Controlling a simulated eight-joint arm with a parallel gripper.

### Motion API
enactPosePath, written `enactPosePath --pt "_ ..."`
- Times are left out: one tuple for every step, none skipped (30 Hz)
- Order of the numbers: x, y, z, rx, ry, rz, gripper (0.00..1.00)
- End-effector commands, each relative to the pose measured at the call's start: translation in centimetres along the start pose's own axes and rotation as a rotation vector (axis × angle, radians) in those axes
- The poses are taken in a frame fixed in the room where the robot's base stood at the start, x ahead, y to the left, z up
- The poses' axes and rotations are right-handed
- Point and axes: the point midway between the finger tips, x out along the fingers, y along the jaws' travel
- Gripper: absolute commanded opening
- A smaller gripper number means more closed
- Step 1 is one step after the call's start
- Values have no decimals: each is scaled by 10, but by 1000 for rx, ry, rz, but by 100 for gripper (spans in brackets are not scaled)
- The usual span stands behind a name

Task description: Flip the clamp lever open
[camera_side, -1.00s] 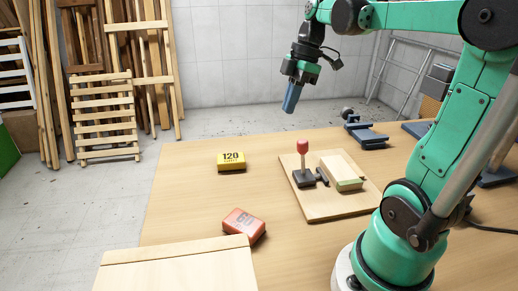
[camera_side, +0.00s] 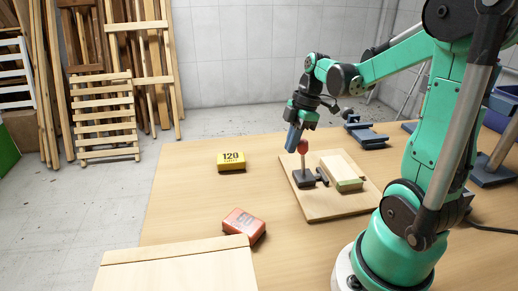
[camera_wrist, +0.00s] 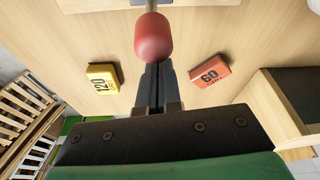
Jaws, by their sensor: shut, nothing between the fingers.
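The clamp lever stands upright, a metal rod with a red knob (camera_side: 303,146) on top. It rises from a dark clamp base (camera_side: 305,178) on a wooden board (camera_side: 325,207). A dark clamp arm (camera_side: 322,176) lies beside a pale wood block (camera_side: 341,171) on the board. My gripper (camera_side: 291,146) is shut and empty, pointing down just left of the red knob in the side view. In the wrist view the red knob (camera_wrist: 153,38) is close, just beyond the shut fingertips (camera_wrist: 153,72). I cannot tell whether they touch.
A yellow block marked 120 (camera_side: 231,162) and a red block marked 60 (camera_side: 244,225) lie on the table left of the board. A blue vise-like tool (camera_side: 367,135) stands at the back. A pale wooden box (camera_side: 175,272) is at the front. The table between the yellow block and board is clear.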

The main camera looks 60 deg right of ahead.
Motion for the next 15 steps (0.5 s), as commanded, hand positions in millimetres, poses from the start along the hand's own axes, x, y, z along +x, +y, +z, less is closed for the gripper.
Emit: enactPosePath --pt "-1 0 2 0 0 0 0" --pt "-1 0 3 0 0 0 0" --pt "-1 0 4 -1 0 -1 0" --pt "-2 0 4 -1 0 -1 0" --pt "-2 0 4 -1 0 -1 0" --pt "-2 0 4 -1 0 -1 0" --pt "-2 0 4 -1 0 -1 0" --pt "-2 0 4 -1 0 -1 0" --pt "-2 0 4 -1 0 -1 0" --pt "-2 0 4 -1 0 -1 0" --pt "-2 0 4 -1 0 -1 0" --pt "-2 0 4 -1 0 -1 0" --pt "-2 0 5 0 0 -1 0" --pt "-3 0 7 1 0 0 0" --pt "-5 -1 11 3 0 0 0"
